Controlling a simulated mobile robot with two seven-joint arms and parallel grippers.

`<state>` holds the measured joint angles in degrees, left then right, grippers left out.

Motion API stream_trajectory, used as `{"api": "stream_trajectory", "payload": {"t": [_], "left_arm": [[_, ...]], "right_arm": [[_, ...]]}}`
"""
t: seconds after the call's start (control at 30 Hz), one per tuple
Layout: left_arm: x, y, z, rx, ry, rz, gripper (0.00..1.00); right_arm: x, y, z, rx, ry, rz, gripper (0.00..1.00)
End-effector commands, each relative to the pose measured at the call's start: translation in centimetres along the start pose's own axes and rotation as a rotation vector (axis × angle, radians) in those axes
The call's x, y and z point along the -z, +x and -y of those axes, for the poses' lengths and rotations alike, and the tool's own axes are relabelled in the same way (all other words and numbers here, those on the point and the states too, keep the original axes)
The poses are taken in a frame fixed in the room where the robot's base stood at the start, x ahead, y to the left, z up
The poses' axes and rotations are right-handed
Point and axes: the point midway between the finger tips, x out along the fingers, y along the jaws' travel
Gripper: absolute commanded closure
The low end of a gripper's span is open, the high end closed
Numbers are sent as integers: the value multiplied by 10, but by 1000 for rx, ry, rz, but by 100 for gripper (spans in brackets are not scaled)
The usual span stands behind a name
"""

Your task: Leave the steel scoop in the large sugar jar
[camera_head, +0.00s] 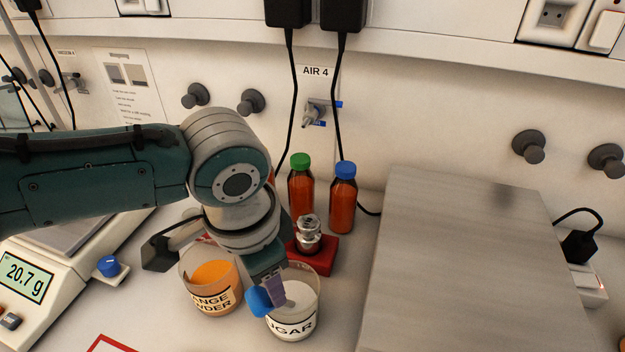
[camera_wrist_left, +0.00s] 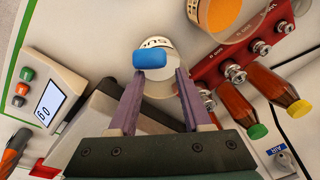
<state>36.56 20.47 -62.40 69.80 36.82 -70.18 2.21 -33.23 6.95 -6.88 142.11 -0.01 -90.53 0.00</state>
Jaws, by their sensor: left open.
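The sugar jar (camera_head: 292,328) is a clear jar of white sugar with a label, at lower centre in the head view. It also shows beyond my fingers in the left wrist view (camera_wrist_left: 155,43). A blue grip (camera_head: 258,301), which looks like the scoop's handle end, is at the jar's near left rim. It shows between and just past my fingertips in the left wrist view (camera_wrist_left: 153,60). The steel part of the scoop is not clearly visible. My left gripper (camera_head: 274,286) points down over the jar with its purple fingers apart. My right gripper is not in view.
The orange powder jar (camera_head: 212,290) stands close left of the sugar jar. Behind are a red block (camera_head: 322,256) with steel weights and two brown-orange bottles (camera_head: 300,190). A balance (camera_head: 50,270) reading 20.7 g is at left; a large grey metal box (camera_head: 465,270) stands at right.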

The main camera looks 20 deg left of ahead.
Motion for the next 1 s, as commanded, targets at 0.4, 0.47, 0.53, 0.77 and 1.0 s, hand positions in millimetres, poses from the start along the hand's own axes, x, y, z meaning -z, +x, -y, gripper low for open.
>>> {"api": "stream_trajectory", "payload": {"t": [0.4,0.47,0.53,0.77,1.0], "left_arm": [[1,-41,1,0,1,-3,51],[0,-53,1,1,2,-3,51],[1,-65,1,1,1,-4,51],[0,-95,0,0,1,-2,51],[0,-100,0,1,0,0,51]], "right_arm": [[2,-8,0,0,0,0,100],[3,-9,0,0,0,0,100],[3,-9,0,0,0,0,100],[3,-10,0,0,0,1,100],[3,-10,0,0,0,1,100]]}}
